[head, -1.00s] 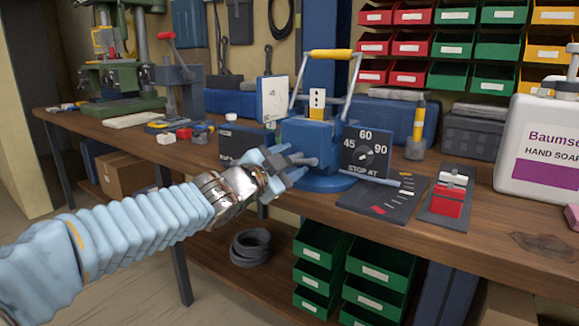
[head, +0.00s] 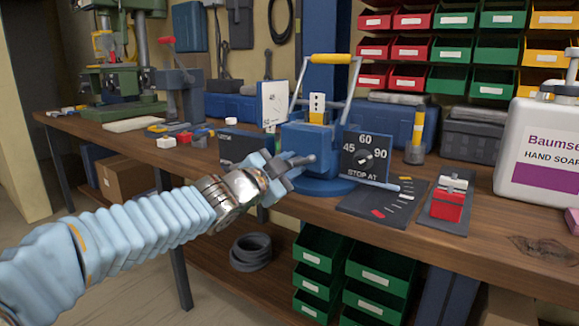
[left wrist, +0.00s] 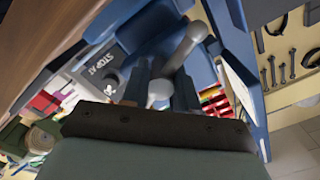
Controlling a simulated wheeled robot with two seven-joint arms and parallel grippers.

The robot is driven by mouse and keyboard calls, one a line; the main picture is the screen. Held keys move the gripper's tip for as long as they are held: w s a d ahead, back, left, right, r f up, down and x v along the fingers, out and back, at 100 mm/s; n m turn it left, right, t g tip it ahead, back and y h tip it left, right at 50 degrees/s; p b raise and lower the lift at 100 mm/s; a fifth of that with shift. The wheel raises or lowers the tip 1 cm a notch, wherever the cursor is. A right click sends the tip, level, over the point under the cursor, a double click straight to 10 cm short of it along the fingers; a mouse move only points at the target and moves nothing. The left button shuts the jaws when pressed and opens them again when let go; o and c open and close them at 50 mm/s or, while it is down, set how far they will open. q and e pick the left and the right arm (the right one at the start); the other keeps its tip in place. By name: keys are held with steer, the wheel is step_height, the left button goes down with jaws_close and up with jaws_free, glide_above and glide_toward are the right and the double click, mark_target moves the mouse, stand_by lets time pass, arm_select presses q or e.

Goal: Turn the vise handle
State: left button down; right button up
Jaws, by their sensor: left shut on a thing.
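A blue vise (head: 308,140) stands on the workbench, with a grey handle bar at its front. My left gripper (head: 288,168) is shut on the handle at the vise's front left. In the left wrist view, the grey vise handle (left wrist: 185,45) runs between my dark fingers (left wrist: 162,88), with a rounded knob at each end. The dial plate (head: 366,158) marked 45, 60, 90 and STOP AT stands right of the vise. It shows in part in the left wrist view. My right gripper is not in view.
A dark mat (head: 365,207) with marks and a pale rod (head: 378,182) lies right of the vise. A red and white block (head: 448,202) on a dark plate and a soap bottle (head: 535,150) stand farther right. A white card (head: 273,104) stands behind left. Green bins (head: 320,262) sit below.

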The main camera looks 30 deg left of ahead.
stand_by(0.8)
arm_select(q)
steer(key=c, duration=0.9)
jaws_free()
steer(key=shift+o, duration=0.2)
steer(key=s+a+p, duration=0.1)
steer(key=s+p, duration=0.3)
steer(key=s, duration=0.9)
steer(key=shift+s, duration=0.4)
